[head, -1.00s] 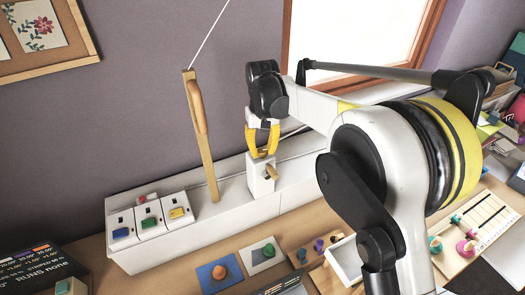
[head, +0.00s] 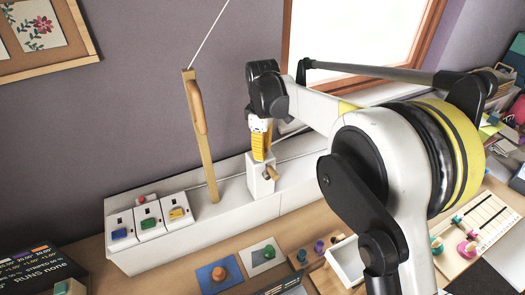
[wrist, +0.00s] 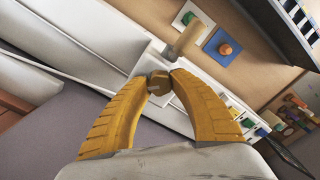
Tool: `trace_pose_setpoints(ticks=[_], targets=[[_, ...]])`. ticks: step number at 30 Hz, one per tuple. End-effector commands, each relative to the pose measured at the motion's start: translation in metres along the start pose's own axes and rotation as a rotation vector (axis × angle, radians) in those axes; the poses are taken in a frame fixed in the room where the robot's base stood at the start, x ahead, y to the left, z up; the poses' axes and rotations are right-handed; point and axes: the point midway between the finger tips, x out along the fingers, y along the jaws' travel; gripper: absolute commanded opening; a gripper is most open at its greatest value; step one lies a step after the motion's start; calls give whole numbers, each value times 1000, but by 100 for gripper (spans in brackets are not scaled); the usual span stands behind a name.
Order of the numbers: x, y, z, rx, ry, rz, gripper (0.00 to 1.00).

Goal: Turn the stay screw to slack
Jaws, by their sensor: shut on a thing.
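The stay screw (wrist: 159,83) appears to be the small brown knob on top of a white block (head: 258,186). The block (wrist: 148,62) stands on a long white ledge and has a wooden peg (head: 271,173) sticking out of its side; the peg also shows in the wrist view (wrist: 184,42). My gripper (head: 261,156), with yellow fingers, points down over the block. In the wrist view my gripper (wrist: 160,86) is shut on the knob, one fingertip on each side. In the head view the fingers hide the knob.
Left on the ledge (head: 235,198) stands a wooden post (head: 205,150) with a handle and a cord (head: 210,35) rising from its top. Several switch plates (head: 150,220) with coloured knobs are farther left. Pads and a white tray (head: 346,262) lie on the table in front.

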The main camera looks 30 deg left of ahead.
Motion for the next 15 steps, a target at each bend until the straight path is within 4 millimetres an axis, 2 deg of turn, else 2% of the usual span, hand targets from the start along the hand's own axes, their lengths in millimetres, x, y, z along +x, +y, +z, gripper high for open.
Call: trace_pose_setpoints(ticks=[15], targets=[[0,0,0,-477,0,0,0]])
